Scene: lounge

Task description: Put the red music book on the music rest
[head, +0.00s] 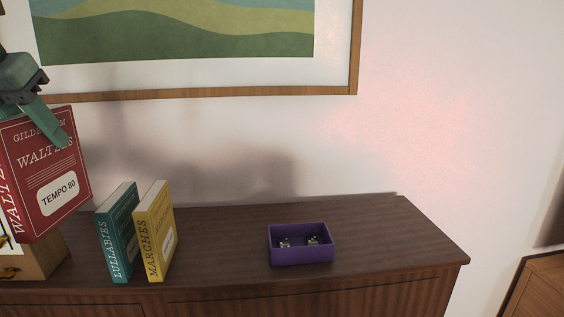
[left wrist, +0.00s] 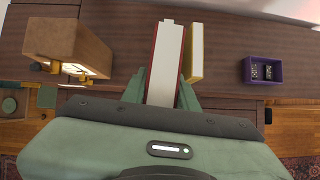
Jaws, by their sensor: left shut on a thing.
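The red music book (head: 62,175), titled Waltzes with a "Tempo 80" label, is held in the air at the far left, above the dark sideboard. My left gripper (head: 52,125) is shut on its upper edge. In the left wrist view the book (left wrist: 165,65) shows as white page edges with a thin red cover, between the green fingers (left wrist: 162,88). The book's left part is cut off by the head view's edge. I see no music rest in either view. My right gripper is not in view.
A teal book (head: 118,230) and a yellow book (head: 155,230) stand upright on the sideboard (head: 370,225). A purple tray (head: 300,255) holds dice. A wooden box (left wrist: 70,45) with brass parts stands left, partly behind the red book in the head view. A framed picture hangs above.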

